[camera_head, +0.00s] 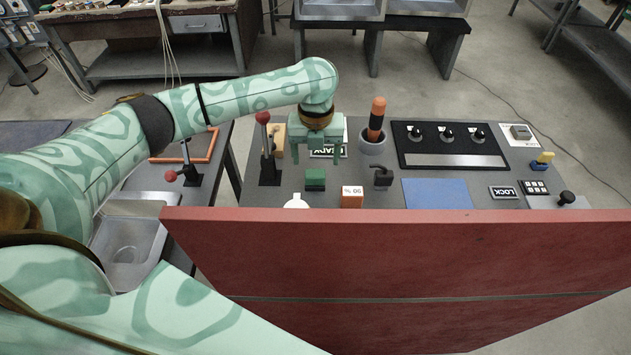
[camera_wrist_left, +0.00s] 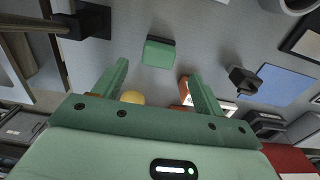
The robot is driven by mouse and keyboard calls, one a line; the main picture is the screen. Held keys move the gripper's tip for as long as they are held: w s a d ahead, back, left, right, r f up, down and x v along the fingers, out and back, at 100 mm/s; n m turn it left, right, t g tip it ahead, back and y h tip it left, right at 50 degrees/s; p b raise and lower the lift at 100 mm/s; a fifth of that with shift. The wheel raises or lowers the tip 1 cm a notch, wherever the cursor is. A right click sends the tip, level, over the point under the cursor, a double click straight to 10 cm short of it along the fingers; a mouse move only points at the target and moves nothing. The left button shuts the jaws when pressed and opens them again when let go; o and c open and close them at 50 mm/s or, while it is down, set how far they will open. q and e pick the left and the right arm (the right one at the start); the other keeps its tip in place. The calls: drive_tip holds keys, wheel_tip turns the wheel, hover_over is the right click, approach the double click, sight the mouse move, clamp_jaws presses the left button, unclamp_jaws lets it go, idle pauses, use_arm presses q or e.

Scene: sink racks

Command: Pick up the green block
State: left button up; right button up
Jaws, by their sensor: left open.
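The green block (camera_head: 315,179) sits on the grey table, just in front of my left gripper in the head view. The block (camera_wrist_left: 158,52) also shows in the left wrist view, upper centre, beyond the fingertips. My left gripper (camera_head: 316,158) points down over the table with its fingers spread and nothing between them. In the left wrist view the open gripper (camera_wrist_left: 158,72) has its two fingers on either side of the block's direction, apart from it. My right gripper is not in view.
An orange block (camera_head: 352,197) and a dark hook-shaped part (camera_head: 383,177) stand to the right. A red-knobbed lever (camera_head: 268,155) stands to the left. An orange-handled stick (camera_head: 376,120) rises from a grey cup behind. A large red panel (camera_head: 400,250) covers the front.

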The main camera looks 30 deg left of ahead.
sight(315, 172)
use_arm(q)
wheel_tip(315, 172, down, 6)
drive_tip(key=shift+a+r+b, duration=0.1)
drive_tip(key=shift+r+b, duration=0.1)
drive_tip(key=shift+b, duration=0.55)
drive_tip(key=shift+r, duration=0.1)
drive_tip(key=c, duration=1.1)
drive_tip(key=shift+r, duration=0.1)
drive_tip(key=shift+r, duration=0.3)
wheel_tip(315, 172, up, 2)
drive_tip(key=shift+r+p, duration=0.2)
drive_tip(key=shift+p, duration=0.4)
drive_tip(key=s+a+r+p, duration=0.1)
drive_tip(key=s+r, duration=0.2)
drive_tip(key=s, duration=0.1)
drive_tip(key=s+a+r+p, duration=0.1)
drive_tip(key=s+a+r, duration=0.1)
drive_tip(key=s, duration=0.3)
drive_tip(key=s+a+r+p, duration=0.1)
drive_tip(key=s+r+p, duration=0.1)
drive_tip(key=s+r, duration=0.2)
drive_tip(key=shift+s+a+r, duration=0.15)
drive_tip(key=shift+s+r, duration=0.05)
drive_tip(key=shift+r, duration=0.2)
